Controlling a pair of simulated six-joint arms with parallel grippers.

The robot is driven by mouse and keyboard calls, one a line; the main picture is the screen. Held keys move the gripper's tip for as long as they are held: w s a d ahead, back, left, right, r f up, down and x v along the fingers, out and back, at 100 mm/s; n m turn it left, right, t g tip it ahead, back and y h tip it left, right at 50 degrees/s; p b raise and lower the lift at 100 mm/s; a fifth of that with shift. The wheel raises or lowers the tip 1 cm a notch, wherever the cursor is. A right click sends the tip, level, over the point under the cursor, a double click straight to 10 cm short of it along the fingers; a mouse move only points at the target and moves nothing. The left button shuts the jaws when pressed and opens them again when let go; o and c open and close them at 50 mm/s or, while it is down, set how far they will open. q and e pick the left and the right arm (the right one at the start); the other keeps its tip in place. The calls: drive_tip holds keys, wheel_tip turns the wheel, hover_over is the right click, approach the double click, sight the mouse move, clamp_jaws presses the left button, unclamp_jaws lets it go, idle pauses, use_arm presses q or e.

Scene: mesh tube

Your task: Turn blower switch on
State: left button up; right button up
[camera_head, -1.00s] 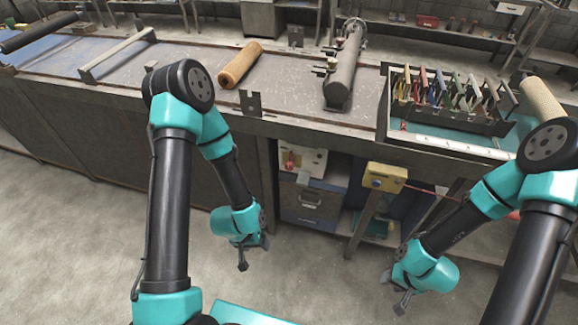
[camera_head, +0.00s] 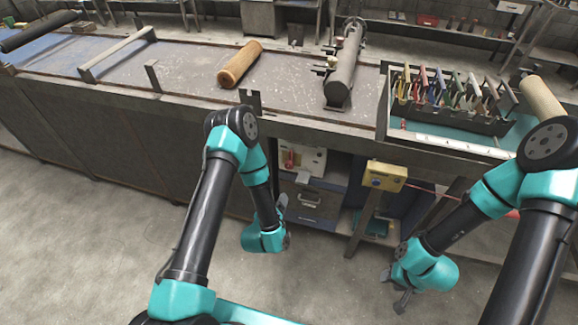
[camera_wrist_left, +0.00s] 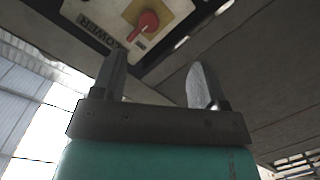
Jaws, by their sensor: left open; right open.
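The blower switch is a red knob (camera_head: 290,159) on a white panel (camera_head: 313,161) below the bench edge. In the left wrist view the red knob (camera_wrist_left: 146,22) sits on a yellow plate, beside a partly hidden label reading "LOWER". My left gripper (camera_head: 283,203) is below the panel in the head view and points up toward it. In the left wrist view its two fingers (camera_wrist_left: 158,62) are spread and empty, with the knob beyond and above them, apart from both. My right gripper (camera_head: 403,300) hangs low at the right, empty and away from the switch; its fingers are small there.
A yellow box (camera_head: 384,177) juts out right of the panel, with a red line running from it. Drawers (camera_head: 308,200) lie below the panel. The bench (camera_head: 290,95) above holds an orange roll (camera_head: 240,64), a dark tube (camera_head: 345,68) and a tool rack (camera_head: 450,118).

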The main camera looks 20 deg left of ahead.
sight(288, 167)
use_arm(q)
drive_tip(key=shift+r+n+t, duration=0.5)
drive_tip(key=shift+r+t, duration=0.05)
drive_tip(key=shift+t, duration=0.35)
drive_tip(key=shift+w, duration=0.1)
drive_tip(key=w, duration=1.7)
drive_tip(key=shift+w+d, duration=0.2)
drive_tip(key=c, duration=0.9)
